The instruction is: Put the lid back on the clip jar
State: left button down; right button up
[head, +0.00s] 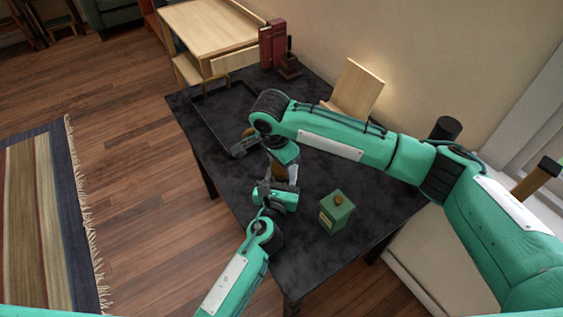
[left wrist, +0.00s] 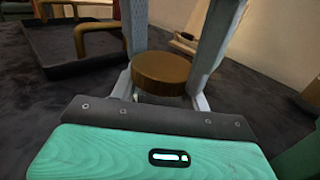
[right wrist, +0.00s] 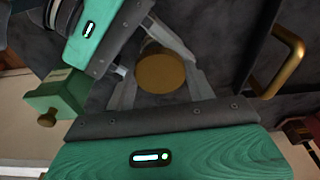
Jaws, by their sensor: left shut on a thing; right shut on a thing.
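The round brass-brown lid (left wrist: 160,72) sits between the fingers of my right gripper (head: 281,170), which is shut on it from above. Its flat top (right wrist: 161,71) faces the right wrist camera. Just below the lid, a pale strip of the clip jar (left wrist: 160,98) shows between the fingers of my left gripper (head: 277,186), which is shut on the jar from the side. The lid is over the jar and hides its mouth. I cannot tell whether the lid touches the rim. In the head view my arms hide most of both.
A dark tray (head: 208,137) with brass handles (right wrist: 285,62) lies to the left on the black table (head: 310,262). A green box (head: 336,214) with a knob stands to the right. Red books (head: 272,45), a wooden stand (head: 358,88) and a black cylinder (head: 446,128) are along the back.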

jog(key=shift+f, duration=0.1)
jog(key=o, duration=1)
jog(key=shift+c, duration=0.2)
jog(key=shift+r, duration=2.35)
jog(key=shift+c, duration=0.5)
